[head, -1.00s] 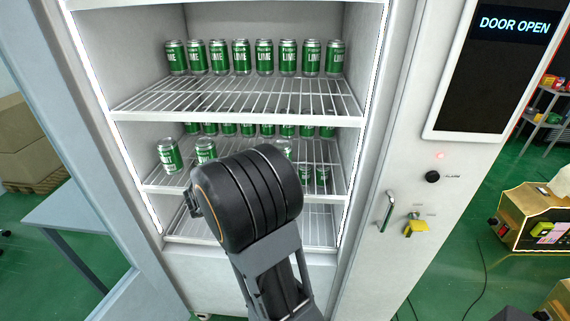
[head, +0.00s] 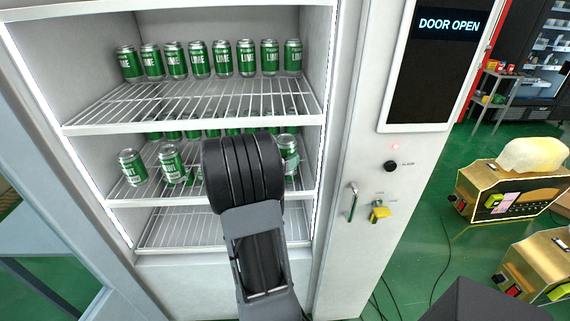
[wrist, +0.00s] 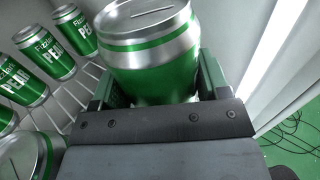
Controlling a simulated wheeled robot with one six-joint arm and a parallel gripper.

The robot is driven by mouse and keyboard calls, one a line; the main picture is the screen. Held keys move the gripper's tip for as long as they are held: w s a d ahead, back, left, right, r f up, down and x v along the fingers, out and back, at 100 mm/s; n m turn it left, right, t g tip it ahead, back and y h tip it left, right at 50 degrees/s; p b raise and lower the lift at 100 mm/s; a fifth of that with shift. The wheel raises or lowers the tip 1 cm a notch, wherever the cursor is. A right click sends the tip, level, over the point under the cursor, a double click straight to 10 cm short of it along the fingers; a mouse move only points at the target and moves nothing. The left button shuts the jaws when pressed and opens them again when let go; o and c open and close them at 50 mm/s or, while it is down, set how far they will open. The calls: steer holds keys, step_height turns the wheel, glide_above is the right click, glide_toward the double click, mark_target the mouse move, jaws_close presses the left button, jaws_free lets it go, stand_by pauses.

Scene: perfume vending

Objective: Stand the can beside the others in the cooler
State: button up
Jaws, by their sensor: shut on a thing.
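My gripper (wrist: 158,82) is shut on a green and silver can (wrist: 150,62), which is upright between the fingers in the wrist view. In the head view my wrist hides the fingers. A can (head: 288,153) shows just right of my wrist at middle-shelf height and seems to be the held one. Other cans stand at the front left of the middle shelf, one (head: 132,167) and another (head: 172,163), with more in a row behind. Several cans labelled PEAR (wrist: 72,28) show left of the held can in the wrist view. The cooler (head: 190,270) is open.
A row of LIME cans (head: 222,58) stands on the upper wire shelf (head: 190,108), above my wrist. The lower shelf (head: 180,228) looks empty where visible. The cooler's right wall with its light strip (wrist: 290,45) is close to the held can's right.

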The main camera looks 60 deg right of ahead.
steer(key=shift+f, duration=1.65)
steer(key=shift+f, duration=0.1)
steer(key=shift+f, duration=0.2)
steer(key=o, duration=0.9)
steer(key=shift+c, duration=0.2)
